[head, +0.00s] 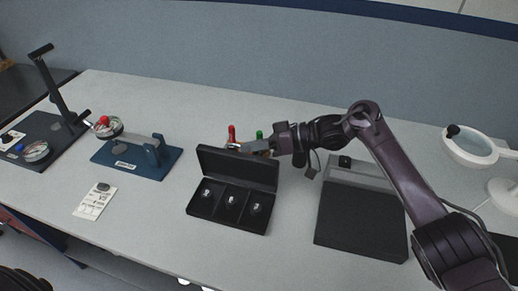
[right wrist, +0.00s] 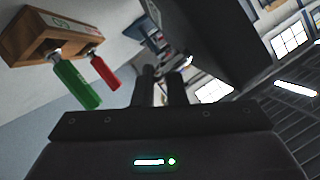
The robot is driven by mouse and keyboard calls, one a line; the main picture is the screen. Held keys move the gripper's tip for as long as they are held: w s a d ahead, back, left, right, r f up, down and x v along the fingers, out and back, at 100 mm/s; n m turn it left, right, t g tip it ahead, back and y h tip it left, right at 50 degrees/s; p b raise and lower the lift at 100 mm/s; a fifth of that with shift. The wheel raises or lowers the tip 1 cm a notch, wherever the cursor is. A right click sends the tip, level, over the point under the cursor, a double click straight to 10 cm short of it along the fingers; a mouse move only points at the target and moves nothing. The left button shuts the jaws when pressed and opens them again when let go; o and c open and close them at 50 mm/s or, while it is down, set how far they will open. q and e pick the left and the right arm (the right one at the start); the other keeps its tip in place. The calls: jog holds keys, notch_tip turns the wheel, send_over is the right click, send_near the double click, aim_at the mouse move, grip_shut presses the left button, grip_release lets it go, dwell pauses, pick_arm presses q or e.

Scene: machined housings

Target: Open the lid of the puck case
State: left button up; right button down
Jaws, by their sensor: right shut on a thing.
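The puck case (head: 228,208) is a black box near the middle of the table in the head view. Its lid (head: 238,168) stands up steeply at the back, so the case is open. Several compartments in a row each hold a small shiny puck (head: 231,200). My right gripper (head: 238,147) is at the lid's top edge, shut on the lid. In the right wrist view the fingers (right wrist: 160,88) are close together beside the dark lid panel (right wrist: 215,35); the exact contact is hidden.
Red (head: 231,132) and green (head: 259,135) handled tools in a wooden block (right wrist: 28,38) stand behind the lid. A dark flat plate (head: 360,222) lies right of the case. A blue fixture (head: 140,163) and a label card (head: 95,203) are left. A magnifier lamp (head: 470,148) stands far right.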

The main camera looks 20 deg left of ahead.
jog(key=shift+w+f+m+g+b, duration=0.3)
jog(key=shift+f+m+b, duration=0.1)
jog(key=shift+f, duration=0.25)
jog(key=shift+s, duration=0.1)
jog(key=c, duration=1.5)
grip_release()
jog(key=shift+f, duration=0.1)
notch_tip(320, 180, up, 21)
jog(key=b, duration=0.1)
jog(key=shift+f, duration=0.2)
